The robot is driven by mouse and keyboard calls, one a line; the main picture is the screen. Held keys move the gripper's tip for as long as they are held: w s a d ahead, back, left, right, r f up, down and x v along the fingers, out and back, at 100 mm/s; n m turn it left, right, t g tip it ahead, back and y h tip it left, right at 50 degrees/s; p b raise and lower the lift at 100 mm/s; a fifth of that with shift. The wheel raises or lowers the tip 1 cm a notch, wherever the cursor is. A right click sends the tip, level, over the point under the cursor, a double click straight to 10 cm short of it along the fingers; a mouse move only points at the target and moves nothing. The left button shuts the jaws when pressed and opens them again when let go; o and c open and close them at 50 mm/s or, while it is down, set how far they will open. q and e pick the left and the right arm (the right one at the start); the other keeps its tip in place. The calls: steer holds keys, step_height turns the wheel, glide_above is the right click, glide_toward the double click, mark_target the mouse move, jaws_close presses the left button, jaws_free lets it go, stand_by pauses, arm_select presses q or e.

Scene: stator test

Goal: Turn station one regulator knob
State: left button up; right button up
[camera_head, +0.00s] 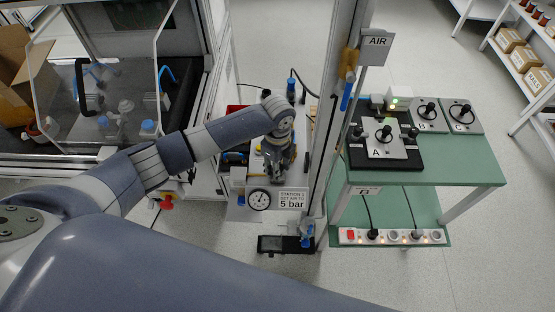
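A white sign (292,200) reads "STATION 1 SET AIR TO 5 bar", and a round dial gauge (259,199) is beside it on the left. Its needle is too small to read. My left gripper (275,165) points down just behind the sign and gauge, seen from above. The regulator knob is not distinguishable; the gripper and wrist cover the area behind the sign. I cannot tell whether the fingers are apart, shut or touching the knob. My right gripper is not in view.
A grey upright post (336,95) stands right of the gripper, with an "AIR" sign (376,40). A green bench (455,170) with a black fixture and dial units is farther right. A glass-fronted cabinet (110,80) is at the left. A power strip (392,236) lies on the lower shelf.

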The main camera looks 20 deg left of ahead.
arm_select(q)
steer(key=shift+n+p, duration=0.5)
steer(key=shift+n, duration=0.3)
steer(key=o, duration=1.1)
steer(key=shift+c, duration=0.2)
step_height(320, 180, up, 12)
